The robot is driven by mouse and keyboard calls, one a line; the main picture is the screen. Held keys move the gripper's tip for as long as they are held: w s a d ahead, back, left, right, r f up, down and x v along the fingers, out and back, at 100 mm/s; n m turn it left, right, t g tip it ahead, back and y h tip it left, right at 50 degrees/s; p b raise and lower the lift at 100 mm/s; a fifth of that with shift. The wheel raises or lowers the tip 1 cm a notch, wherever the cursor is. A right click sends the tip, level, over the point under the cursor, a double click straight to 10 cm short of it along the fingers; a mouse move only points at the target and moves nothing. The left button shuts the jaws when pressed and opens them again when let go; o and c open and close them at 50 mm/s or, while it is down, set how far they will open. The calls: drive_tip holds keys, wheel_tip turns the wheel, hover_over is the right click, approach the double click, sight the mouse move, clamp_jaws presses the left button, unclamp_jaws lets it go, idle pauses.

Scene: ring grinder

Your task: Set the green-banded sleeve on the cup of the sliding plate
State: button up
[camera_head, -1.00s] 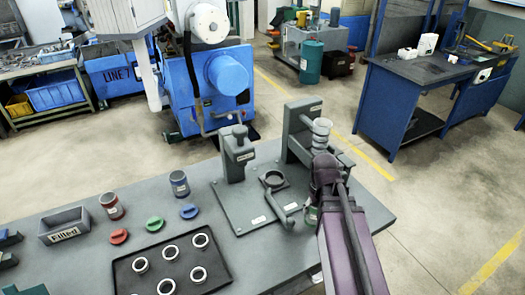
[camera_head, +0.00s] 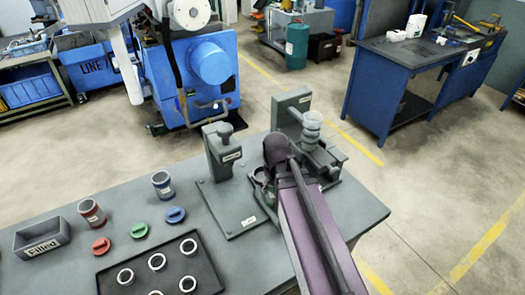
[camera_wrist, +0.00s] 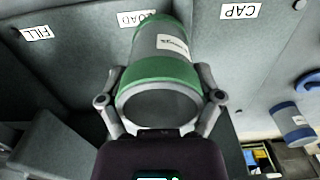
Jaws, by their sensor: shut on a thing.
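The green-banded sleeve (camera_wrist: 158,50) is grey with a white label and a green band at its near end. My gripper (camera_wrist: 160,78) is shut on it, one finger on each side of the band. The plate's cup is hidden behind my gripper and arm. I cannot tell whether the sleeve touches the cup.
Red-banded (camera_head: 91,213) and blue-banded (camera_head: 162,184) sleeves, matching caps, a black tray (camera_head: 210,268) of rings and a Filled box (camera_head: 42,240) are left.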

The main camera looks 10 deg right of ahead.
drive_tip(key=shift+a, duration=0.1)
drive_tip(key=shift+w+r, duration=0.2)
drive_tip(key=shift+w, duration=0.3)
drive_tip(key=w+r+p, duration=0.3)
drive_tip(key=w+p, duration=0.1)
drive_tip(key=w, duration=0.7)
drive_tip(key=shift+w+a+r, duration=0.3)
drive_tip(key=shift+w+r, duration=0.05)
drive_tip(key=shift+w, duration=0.05)
drive_tip(key=shift+f, duration=0.15)
drive_tip(key=shift+f+b, duration=2.6)
drive_tip(key=shift+b, duration=0.1)
drive_tip(key=shift+s+f, duration=0.1)
drive_tip(key=shift+f, duration=0.05)
drive_tip(key=o, duration=0.9)
